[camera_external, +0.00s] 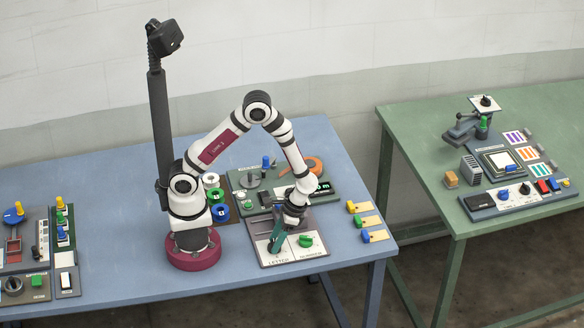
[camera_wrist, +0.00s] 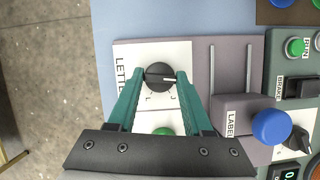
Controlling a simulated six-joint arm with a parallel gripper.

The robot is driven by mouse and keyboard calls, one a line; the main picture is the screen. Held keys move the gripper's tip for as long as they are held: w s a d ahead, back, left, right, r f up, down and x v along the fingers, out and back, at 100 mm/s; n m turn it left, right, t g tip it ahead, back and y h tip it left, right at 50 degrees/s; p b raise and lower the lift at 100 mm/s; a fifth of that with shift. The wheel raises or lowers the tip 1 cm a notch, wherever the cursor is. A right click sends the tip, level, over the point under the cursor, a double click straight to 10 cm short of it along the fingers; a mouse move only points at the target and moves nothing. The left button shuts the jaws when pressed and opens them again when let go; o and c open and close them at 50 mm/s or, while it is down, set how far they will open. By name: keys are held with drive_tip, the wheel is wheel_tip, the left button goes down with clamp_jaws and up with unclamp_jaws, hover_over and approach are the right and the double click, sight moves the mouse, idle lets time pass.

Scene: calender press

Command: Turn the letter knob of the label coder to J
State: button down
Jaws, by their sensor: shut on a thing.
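The letter knob (camera_wrist: 157,70) is a round black knob with a white pointer line, on a white plate (camera_wrist: 125,52) marked LETTER. In the wrist view its pointer points to the picture's right. Small letters show on the plate near the knob, most of them hidden or too small to read. My gripper (camera_wrist: 160,76) has its teal fingers on two opposite sides of the knob and is shut on it. In the external view my gripper (camera_external: 278,240) reaches down onto the LETTER plate (camera_external: 272,256) and hides the knob.
A blue knob (camera_wrist: 271,126) and a black knob (camera_wrist: 296,140) lie to the right. Colored blocks (camera_external: 368,221) stand near the table edge.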

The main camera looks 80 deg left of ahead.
drive_tip(key=m+y, duration=0.1)
drive_tip(key=m, duration=0.1)
drive_tip(key=m+y, duration=0.1)
drive_tip(key=m, duration=0.2)
drive_tip(key=shift+d+m+t, duration=0.15)
drive_tip(key=shift+m+t, duration=0.15)
drive_tip(key=shift+s+d+m+t+y, duration=0.1)
drive_tip(key=shift+m+t+y, duration=0.25)
drive_tip(key=shift+m, duration=0.75)
drive_tip(key=shift+m+t+y, duration=0.25)
drive_tip(key=shift+m+t, duration=0.1)
drive_tip(key=shift+m, duration=0.75)
drive_tip(key=shift+c, duration=1.6)
unclamp_jaws()
drive_tip(key=shift+r, duration=0.1)
drive_tip(key=v, duration=1.5)
drive_tip(key=shift+d+r, duration=0.2)
drive_tip(key=shift+r, duration=0.1)
drive_tip(key=shift+s, duration=0.1)
